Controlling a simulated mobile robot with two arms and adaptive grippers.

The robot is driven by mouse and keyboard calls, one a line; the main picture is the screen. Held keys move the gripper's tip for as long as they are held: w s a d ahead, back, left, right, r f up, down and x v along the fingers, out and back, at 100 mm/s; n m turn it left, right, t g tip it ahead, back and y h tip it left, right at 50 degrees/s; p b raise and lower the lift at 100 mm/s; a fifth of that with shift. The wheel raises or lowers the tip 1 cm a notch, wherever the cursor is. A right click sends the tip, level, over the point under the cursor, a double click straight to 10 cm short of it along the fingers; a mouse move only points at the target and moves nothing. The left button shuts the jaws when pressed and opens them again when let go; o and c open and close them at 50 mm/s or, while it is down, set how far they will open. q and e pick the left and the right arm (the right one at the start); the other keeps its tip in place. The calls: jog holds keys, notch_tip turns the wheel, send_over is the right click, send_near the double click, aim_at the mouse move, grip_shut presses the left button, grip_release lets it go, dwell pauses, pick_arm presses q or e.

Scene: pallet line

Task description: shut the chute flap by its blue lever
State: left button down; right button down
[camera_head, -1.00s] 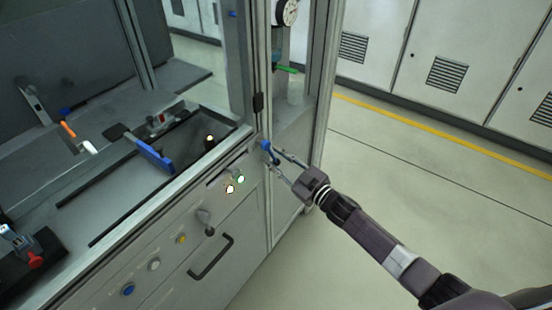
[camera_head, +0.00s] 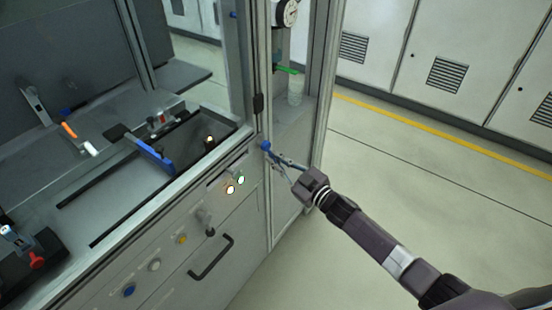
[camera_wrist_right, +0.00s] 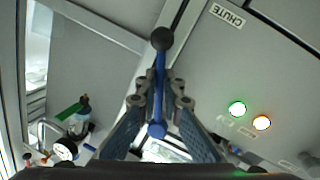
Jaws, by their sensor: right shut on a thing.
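The blue lever (camera_head: 266,146) sticks out at the front corner of the machine cabinet. In the right wrist view the lever (camera_wrist_right: 160,75) is a blue rod with a black knob at one end and a blue ball at the other. My right gripper (camera_head: 280,161) is at the lever, and in the wrist view its fingers (camera_wrist_right: 161,92) are shut on the rod from both sides. A panel labelled CHUTE (camera_wrist_right: 228,14) lies beside the lever. I cannot make out the flap itself. My left gripper is not in view.
Lit green (camera_head: 240,180) and orange (camera_head: 230,189) lamps sit on the cabinet front left of the gripper. A black drawer handle (camera_head: 211,257) is below. A glazed frame post (camera_head: 322,95) stands behind. The floor to the right is clear.

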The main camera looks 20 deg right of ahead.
jog(key=a+m+p, duration=0.1)
jog(key=p, duration=0.1)
jog(key=s+m+p, duration=0.1)
jog(key=m, duration=0.1)
jog(key=s+a+m+g+p, duration=0.1)
jog(key=p, duration=0.1)
jog(key=shift+a+m+p, duration=0.3)
jog(key=shift+p, duration=0.05)
jog(key=shift+s+a+m+g+p, duration=0.4)
jog(key=shift+s+a+m+p, duration=0.15)
jog(key=shift+m+p, duration=0.4)
jog(key=shift+s+a+r+m+g+p, duration=0.1)
jog(key=shift+s+a+m+g+p, duration=0.15)
jog(key=shift+m, duration=0.3)
jog(key=shift+s+a+m+g+p, duration=0.1)
jog(key=shift+a+m+p, duration=0.2)
jog(key=shift+m, duration=0.2)
jog(key=c, duration=2.1)
grip_release()
jog(key=v, duration=1.2)
